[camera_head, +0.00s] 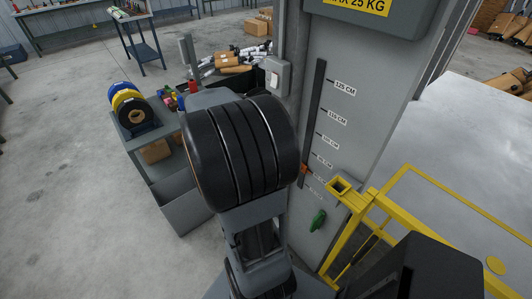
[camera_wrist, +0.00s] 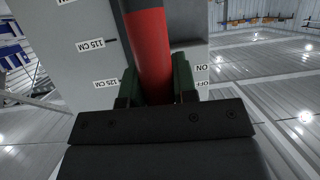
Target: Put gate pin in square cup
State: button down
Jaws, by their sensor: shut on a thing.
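In the wrist view, my gripper (camera_wrist: 155,82) is shut on a thick round red pin (camera_wrist: 151,45) with a dark grey section; I take it to be the gate pin. The dark green finger pads press on its two sides, and its lower end is hidden behind the gripper body. In the head view the gripper and pin are hidden behind my arm. The yellow square cup (camera_head: 338,186) sits open-topped at the corner of a yellow gate frame, right of my arm. No pin shows in its opening.
A grey column (camera_head: 345,100) with a centimetre scale stands behind my arm. A green handle-like thing (camera_head: 318,220) is below the scale. A yellow rail (camera_head: 435,190) runs right of the cup. A grey cart (camera_head: 160,145) with coloured rolls stands at left.

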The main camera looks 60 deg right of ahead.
jog(key=s+m+g+y, duration=0.2)
jog(key=s+m+g, duration=0.15)
jog(key=s, duration=0.45)
jog(key=w+d+f+p, duration=0.1)
jog(key=w+d+f, duration=0.7)
jog(key=d+f, duration=0.2)
jog(key=shift+f, duration=1)
jog(key=shift+w+f, duration=0.1)
jog(key=c, duration=0.9)
grip_release()
jog(key=shift+f, duration=0.1)
